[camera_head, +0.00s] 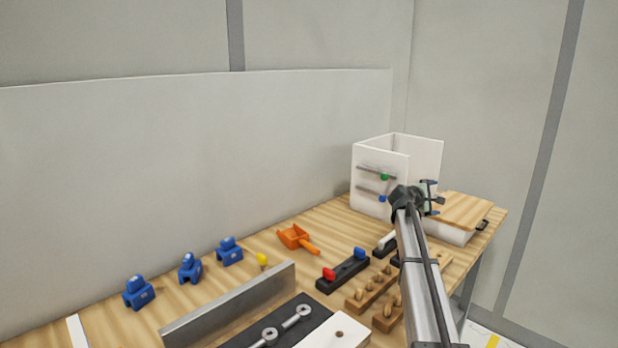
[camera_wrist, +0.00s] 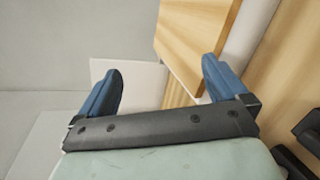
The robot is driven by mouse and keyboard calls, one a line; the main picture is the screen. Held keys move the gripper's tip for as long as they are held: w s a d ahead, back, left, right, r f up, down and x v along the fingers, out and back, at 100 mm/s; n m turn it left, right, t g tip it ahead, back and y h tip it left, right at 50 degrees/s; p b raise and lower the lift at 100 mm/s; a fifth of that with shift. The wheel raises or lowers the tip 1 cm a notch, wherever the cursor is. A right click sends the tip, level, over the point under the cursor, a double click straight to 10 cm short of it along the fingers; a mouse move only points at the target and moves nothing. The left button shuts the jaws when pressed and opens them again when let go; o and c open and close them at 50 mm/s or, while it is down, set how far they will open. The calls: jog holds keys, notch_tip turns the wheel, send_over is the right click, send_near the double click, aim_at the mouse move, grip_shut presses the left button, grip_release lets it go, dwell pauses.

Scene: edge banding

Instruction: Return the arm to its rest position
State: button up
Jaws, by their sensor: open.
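My arm reaches from the lower right of the head view toward the far right end of the workbench. My gripper (camera_head: 432,197) is raised in front of the white open box and beside the wooden board. In the wrist view my gripper (camera_wrist: 160,85) shows its two blue fingers spread wide apart, with nothing between them. The wooden board (camera_wrist: 195,40) lies beyond the fingers there, and a white panel (camera_wrist: 135,80) shows between them. My arm hides part of the bench and some things on it.
A white box (camera_head: 375,160) with green and blue knobs stands at the back right. The wooden board (camera_head: 465,208) rests on a white block. Blue clamps (camera_head: 190,268), an orange tool (camera_head: 293,237), a black holder (camera_head: 342,274), wooden pegs (camera_head: 372,290) and a metal fence (camera_head: 230,305) occupy the bench.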

jog(key=s+d+f+n+t+h, duration=0.1)
jog(key=s+d+f+n+h, duration=0.15)
jog(key=d, duration=1.15)
jog(key=s+d+f+n+h, duration=0.1)
jog(key=s+d+f+n, duration=0.3)
jog(key=d, duration=1.1)
notch_tip(320, 180, down, 18)
jog(key=s+n+y, duration=0.1)
jog(key=s+n, duration=0.1)
jog(key=s, duration=0.1)
jog(key=s+a+f+m+g+y, duration=0.35)
jog(key=s+a+f+m, duration=0.25)
jog(key=s+a+f, duration=0.95)
jog(key=s+a+f+m+g+y, duration=0.4)
jog(key=s+a+f, duration=0.75)
jog(key=f, duration=0.65)
jog(key=s+a+f+m+g+y, duration=0.2)
jog(key=s+a+m+g, duration=0.1)
jog(key=s+a, duration=0.6)
jog(key=s+a+f+m+g+y, duration=0.2)
jog(key=s+a, duration=0.7)
jog(key=s, duration=0.8)
jog(key=s+a+f+m+g+y, duration=0.2)
jog(key=s+a+f+m+g, duration=0.1)
jog(key=s+a, duration=0.7)
jog(key=s+m+g, duration=0.1)
jog(key=s+m, duration=0.1)
jog(key=s, duration=0.1)
